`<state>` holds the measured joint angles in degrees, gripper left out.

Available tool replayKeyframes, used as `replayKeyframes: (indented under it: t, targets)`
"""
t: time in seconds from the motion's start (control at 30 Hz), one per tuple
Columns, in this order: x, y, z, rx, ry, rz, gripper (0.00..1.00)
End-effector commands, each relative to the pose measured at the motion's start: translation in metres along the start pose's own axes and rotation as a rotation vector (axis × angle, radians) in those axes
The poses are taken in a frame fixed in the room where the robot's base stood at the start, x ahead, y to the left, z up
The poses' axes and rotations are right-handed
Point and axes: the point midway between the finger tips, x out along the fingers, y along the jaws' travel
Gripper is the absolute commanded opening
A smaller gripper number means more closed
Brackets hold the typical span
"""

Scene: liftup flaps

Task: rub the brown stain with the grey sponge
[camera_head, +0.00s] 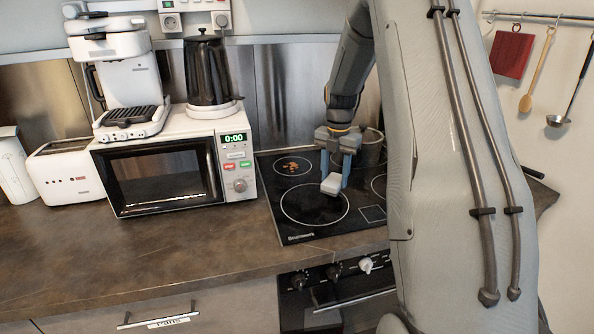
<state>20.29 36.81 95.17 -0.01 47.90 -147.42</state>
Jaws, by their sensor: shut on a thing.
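The brown stain (291,166) is a small speckled patch on the back left ring of the black cooktop (300,224). My gripper (332,180) is above the cooktop, to the right of and nearer than the stain, with its fingers pointing down. It is shut on the grey sponge (331,186), a small pale block at the fingertips. The sponge is apart from the stain. I cannot tell whether the sponge touches the glass.
A pot (371,147) stands at the back of the cooktop, right behind my gripper. A white microwave (178,172) borders the cooktop on the left, with a black kettle (207,72) and a coffee machine (117,75) on top. The brown counter (130,248) in front is clear.

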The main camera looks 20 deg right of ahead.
Motion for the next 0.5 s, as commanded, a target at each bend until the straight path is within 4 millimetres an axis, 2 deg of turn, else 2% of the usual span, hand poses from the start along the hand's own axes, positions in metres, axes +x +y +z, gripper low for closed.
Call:
replayKeyframes:
  t: [0.5]
  targets:
    - [-0.046,0.003,-0.003,-0.005,0.001,-0.001,0.21]
